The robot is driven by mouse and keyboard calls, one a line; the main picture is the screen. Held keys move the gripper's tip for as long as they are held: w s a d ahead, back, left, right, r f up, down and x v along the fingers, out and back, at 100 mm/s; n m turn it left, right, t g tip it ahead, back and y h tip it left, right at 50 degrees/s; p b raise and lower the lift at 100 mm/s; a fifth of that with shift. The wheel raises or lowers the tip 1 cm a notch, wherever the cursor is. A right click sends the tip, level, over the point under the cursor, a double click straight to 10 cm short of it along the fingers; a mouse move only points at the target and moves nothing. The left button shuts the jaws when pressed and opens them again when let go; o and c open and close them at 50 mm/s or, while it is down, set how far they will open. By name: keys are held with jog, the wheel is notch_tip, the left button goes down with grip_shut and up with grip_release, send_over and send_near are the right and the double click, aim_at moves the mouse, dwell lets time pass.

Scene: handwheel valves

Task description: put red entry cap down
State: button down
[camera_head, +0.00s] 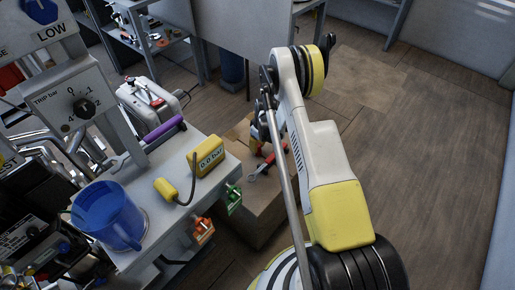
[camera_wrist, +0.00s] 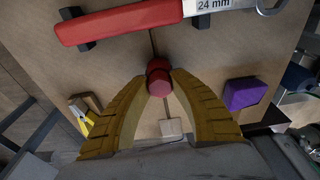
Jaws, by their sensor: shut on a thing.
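In the wrist view the red entry cap (camera_wrist: 158,77) sits between the fingertips of my gripper (camera_wrist: 158,84). The yellow ribbed fingers are closed on its sides. The cap is over a flat brown surface (camera_wrist: 215,58); I cannot tell whether it touches it. In the head view the brown box-like stand (camera_head: 250,205) is partly hidden behind my arm. The cap cannot be made out in that view.
A red-handled wrench (camera_wrist: 120,22) marked 24 mm lies just beyond the cap. A purple block (camera_wrist: 245,93) is to the right, and a small beige block (camera_wrist: 170,128) lies between the fingers.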

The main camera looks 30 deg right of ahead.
jog(key=shift+r, duration=0.55)
notch_tip(320, 180, up, 3)
jog(key=shift+f+p, duration=0.1)
jog(key=shift+p, duration=1)
jog(key=s+d+r+p, duration=0.4)
jog(key=s+d+r, duration=0.3)
jog(key=s+d, duration=0.1)
jog(key=shift+d, duration=0.2)
